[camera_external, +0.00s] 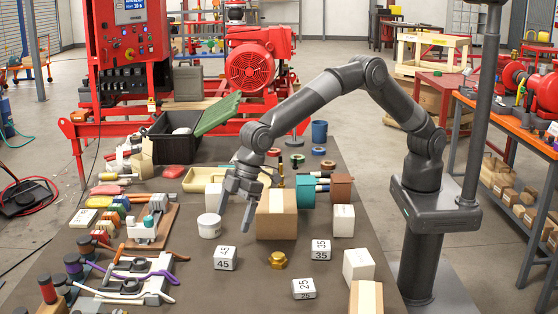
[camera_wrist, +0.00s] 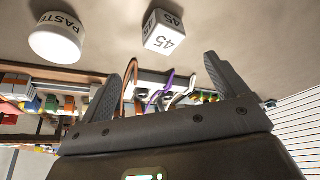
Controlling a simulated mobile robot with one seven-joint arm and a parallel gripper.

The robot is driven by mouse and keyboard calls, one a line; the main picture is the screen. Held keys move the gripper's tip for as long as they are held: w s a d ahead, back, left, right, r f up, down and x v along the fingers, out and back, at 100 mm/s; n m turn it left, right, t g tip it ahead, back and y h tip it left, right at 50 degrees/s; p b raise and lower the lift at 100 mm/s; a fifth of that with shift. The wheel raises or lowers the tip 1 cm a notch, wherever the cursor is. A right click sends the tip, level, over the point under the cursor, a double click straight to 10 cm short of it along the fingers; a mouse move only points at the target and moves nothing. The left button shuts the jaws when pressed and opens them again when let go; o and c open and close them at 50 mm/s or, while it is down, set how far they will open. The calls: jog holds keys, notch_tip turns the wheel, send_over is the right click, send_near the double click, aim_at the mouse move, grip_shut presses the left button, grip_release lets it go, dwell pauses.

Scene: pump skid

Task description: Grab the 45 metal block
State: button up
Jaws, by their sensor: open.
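The 45 metal block (camera_external: 225,258) is a small white cube with "45" on its top and front faces. It stands on the dark table, left of the middle. It also shows in the wrist view (camera_wrist: 163,33), upside down, beyond the fingers and near the top edge. My gripper (camera_external: 236,225) is open and empty, above and behind the block, with its fingers pointing down. In the wrist view my gripper (camera_wrist: 170,85) has its two fingers wide apart, with the block apart from both.
A white paste jar (camera_external: 209,226) stands close behind the block. A cardboard box (camera_external: 276,215) is right of my gripper. A brass nut (camera_external: 278,260), a 35 block (camera_external: 321,249) and a 25 block (camera_external: 303,289) stand to the right. Hooked tools (camera_external: 135,278) lie left. Table around the block is clear.

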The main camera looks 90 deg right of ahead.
aim_at(225, 251)
jog(key=x, duration=1.1)
jog(key=shift+s+a+f, duration=0.1)
jog(key=shift+s+a, duration=0.2)
jog(key=shift+c, duration=0.4)
jog(key=c, duration=1.2)
